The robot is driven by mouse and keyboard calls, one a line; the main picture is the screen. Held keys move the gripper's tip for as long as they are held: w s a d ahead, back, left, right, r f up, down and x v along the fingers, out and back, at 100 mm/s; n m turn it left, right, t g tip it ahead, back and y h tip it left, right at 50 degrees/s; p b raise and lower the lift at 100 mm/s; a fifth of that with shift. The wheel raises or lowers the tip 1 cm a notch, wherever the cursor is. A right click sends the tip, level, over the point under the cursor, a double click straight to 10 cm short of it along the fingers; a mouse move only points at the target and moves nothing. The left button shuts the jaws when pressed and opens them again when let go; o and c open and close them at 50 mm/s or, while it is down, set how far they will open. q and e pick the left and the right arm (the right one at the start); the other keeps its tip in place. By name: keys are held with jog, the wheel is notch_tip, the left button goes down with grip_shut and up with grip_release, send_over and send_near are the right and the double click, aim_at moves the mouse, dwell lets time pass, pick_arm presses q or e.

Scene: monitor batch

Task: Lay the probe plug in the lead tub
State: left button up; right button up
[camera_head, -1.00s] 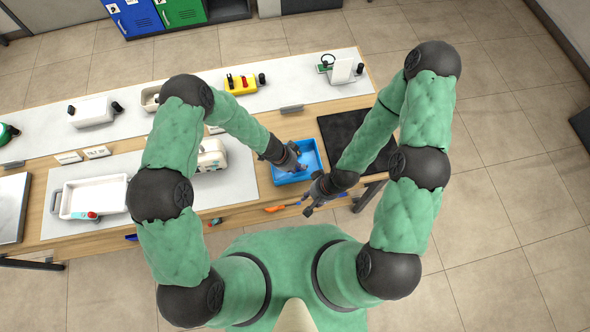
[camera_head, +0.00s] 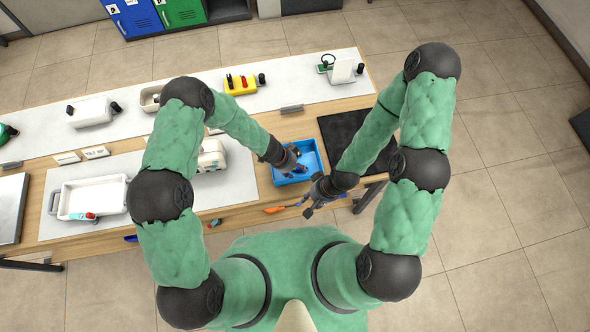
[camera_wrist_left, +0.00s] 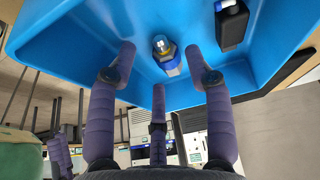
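The lead tub is a blue open tray (camera_head: 312,156) near the front edge of the table, left of the black mat. In the left wrist view, the tub (camera_wrist_left: 80,45) fills the top. The probe plug (camera_wrist_left: 169,62), with a silver tip and a blue and yellow body, lies inside it. A black plug-like piece (camera_wrist_left: 231,24) is also in the tub.
An orange-handled tool (camera_head: 275,210) lies by the front edge. A black mat (camera_head: 345,130) is right of the tub. A white tray (camera_head: 92,196) stands at left, and a cream device (camera_head: 212,157) stands left of my left gripper. A yellow block (camera_head: 243,85) is at the back.

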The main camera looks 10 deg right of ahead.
pick_arm(q)
jog(key=v, duration=0.7)
jog(key=shift+r, duration=0.2)
dwell(0.4)
jog(key=shift+a, duration=0.1)
dwell(0.6)
